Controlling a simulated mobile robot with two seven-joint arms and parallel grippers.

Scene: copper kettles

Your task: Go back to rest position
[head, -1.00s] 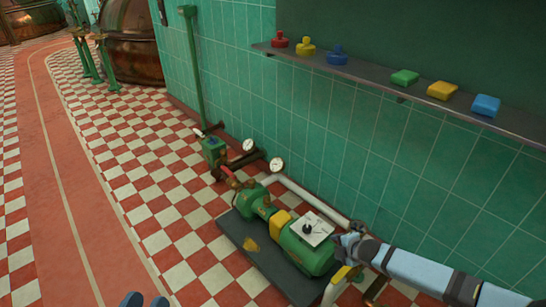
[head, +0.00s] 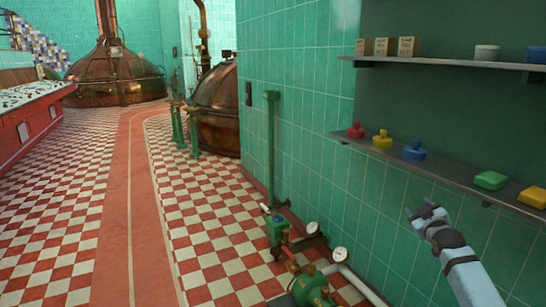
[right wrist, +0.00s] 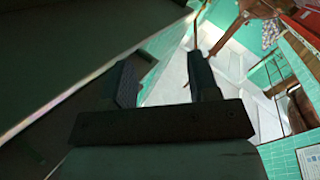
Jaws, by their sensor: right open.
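My right gripper (head: 425,212) is raised in front of the green tiled wall, below the lower shelf, in the head view. It is open and empty. Its two dark fingers stand apart with nothing between them in the right wrist view (right wrist: 160,85). My left gripper is not in view.
The lower shelf (head: 455,181) bears red (head: 356,131), yellow (head: 382,140) and blue (head: 415,151) knobbed pieces and green (head: 490,180) and yellow blocks. A green pump (head: 312,289) stands low by the wall. The checkered floor (head: 60,240) at left is clear. Copper kettles (head: 115,75) stand behind.

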